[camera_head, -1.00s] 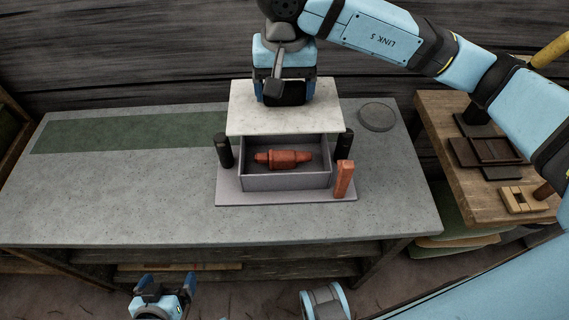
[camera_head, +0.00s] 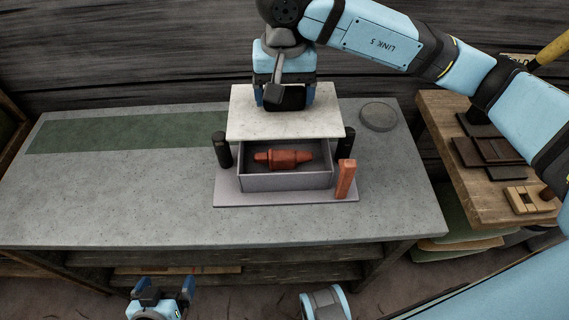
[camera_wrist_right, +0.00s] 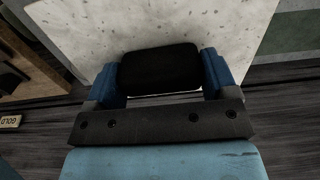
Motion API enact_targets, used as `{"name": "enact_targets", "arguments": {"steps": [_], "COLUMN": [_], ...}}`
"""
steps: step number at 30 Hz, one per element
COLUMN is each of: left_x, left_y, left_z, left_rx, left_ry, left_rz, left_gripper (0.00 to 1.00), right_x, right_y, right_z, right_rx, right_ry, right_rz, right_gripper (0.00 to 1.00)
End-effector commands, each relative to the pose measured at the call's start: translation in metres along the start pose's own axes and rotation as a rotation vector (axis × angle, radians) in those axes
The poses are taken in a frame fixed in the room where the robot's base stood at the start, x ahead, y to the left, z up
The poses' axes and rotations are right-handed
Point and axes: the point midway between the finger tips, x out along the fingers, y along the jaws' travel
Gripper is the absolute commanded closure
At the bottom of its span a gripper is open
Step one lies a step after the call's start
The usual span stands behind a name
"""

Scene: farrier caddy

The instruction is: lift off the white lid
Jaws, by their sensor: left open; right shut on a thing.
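The white lid (camera_head: 284,123) is a flat speckled slab held up above the open grey box (camera_head: 287,181); its front edge covers the box's rear part in the head view. My right gripper (camera_head: 284,104) is shut on the lid from above, at a black handle (camera_wrist_right: 160,69) seen between its blue fingers in the right wrist view. A reddish-brown part (camera_head: 283,158) lies inside the box. My left gripper (camera_head: 162,292) is open and empty, low in front of the bench.
Black posts (camera_head: 222,150) flank the box, and an orange block (camera_head: 346,179) stands at its right front on the base plate. A round grey disc (camera_head: 378,116) lies right of the lid. The bench's left half, with a green strip (camera_head: 130,132), is clear.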

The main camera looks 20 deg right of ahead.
Motion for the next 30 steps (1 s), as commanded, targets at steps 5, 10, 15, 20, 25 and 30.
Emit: {"name": "enact_targets", "arguments": {"steps": [5,10,15,20,25,30], "left_x": [0.002,0.003,0.004,0.005,0.006,0.007], "left_y": [0.000,0.000,-0.002,-0.002,-0.001,-0.001], "left_z": [0.004,0.007,0.009,0.010,0.011,0.010], "left_rx": [0.002,0.007,0.015,0.018,0.020,0.023], "left_ry": [0.000,-0.001,0.000,0.002,0.005,0.011], "left_rz": [0.000,0.001,0.001,0.001,0.001,0.001], "left_gripper": [0.00,0.00,0.00,0.00,0.00,0.00], "right_x": [0.004,0.008,0.011,0.014,0.018,0.021], "right_y": [0.000,0.000,0.000,0.000,0.000,0.000], "right_z": [0.000,0.000,0.000,0.000,0.000,0.000], "right_rx": [0.000,0.000,0.000,0.000,0.000,0.000], "right_ry": [0.000,0.000,0.000,0.000,0.000,0.000], "right_rz": [0.000,0.000,0.000,0.000,0.000,0.000], "right_gripper": [0.63,0.63,0.63,0.63,0.63,0.63]}}
